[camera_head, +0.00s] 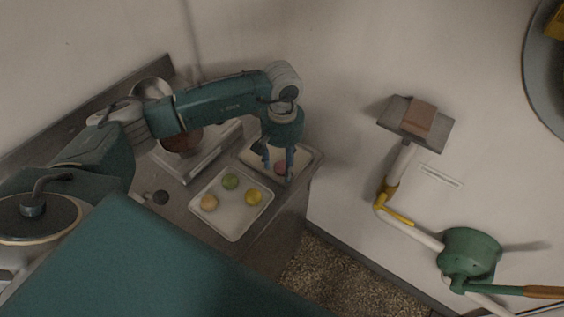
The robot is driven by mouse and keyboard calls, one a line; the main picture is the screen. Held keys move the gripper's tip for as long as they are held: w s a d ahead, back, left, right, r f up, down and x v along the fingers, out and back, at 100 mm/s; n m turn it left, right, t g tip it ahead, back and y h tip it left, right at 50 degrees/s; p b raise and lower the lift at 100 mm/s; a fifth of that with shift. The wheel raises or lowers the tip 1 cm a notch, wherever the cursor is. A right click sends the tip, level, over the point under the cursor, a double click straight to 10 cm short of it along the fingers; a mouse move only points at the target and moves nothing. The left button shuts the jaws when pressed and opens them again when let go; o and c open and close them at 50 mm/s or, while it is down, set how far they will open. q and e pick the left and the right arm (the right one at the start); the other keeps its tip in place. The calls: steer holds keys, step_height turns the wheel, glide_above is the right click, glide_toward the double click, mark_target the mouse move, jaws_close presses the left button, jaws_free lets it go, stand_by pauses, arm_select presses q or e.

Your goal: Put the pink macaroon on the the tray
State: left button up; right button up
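The pink macaroon (281,168) is at the farther tray (303,154). My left gripper (278,169) points down over this tray, with its fingers apart on either side of the macaroon. A gap seems to show between the fingers and the macaroon, and part of it is hidden by a finger. The nearer light tray (235,225) holds a green macaroon (231,181), a yellow macaroon (253,196) and an orange macaroon (208,203). My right gripper is not in view.
A scale-like device (202,163) with a brown bowl (183,142) stands left of the trays on the metal counter (178,203). A metal bowl (150,88) is behind. The counter ends just right of the trays. Wall pipes with a green fitting (470,252) are at right.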

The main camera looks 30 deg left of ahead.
mark_target(282, 163)
arm_select(q)
steer(key=shift+r+p, duration=0.3)
step_height(282, 163, up, 12)
steer(key=b, duration=0.4)
steer(key=shift+b, duration=0.3)
steer(key=shift+f, duration=0.1)
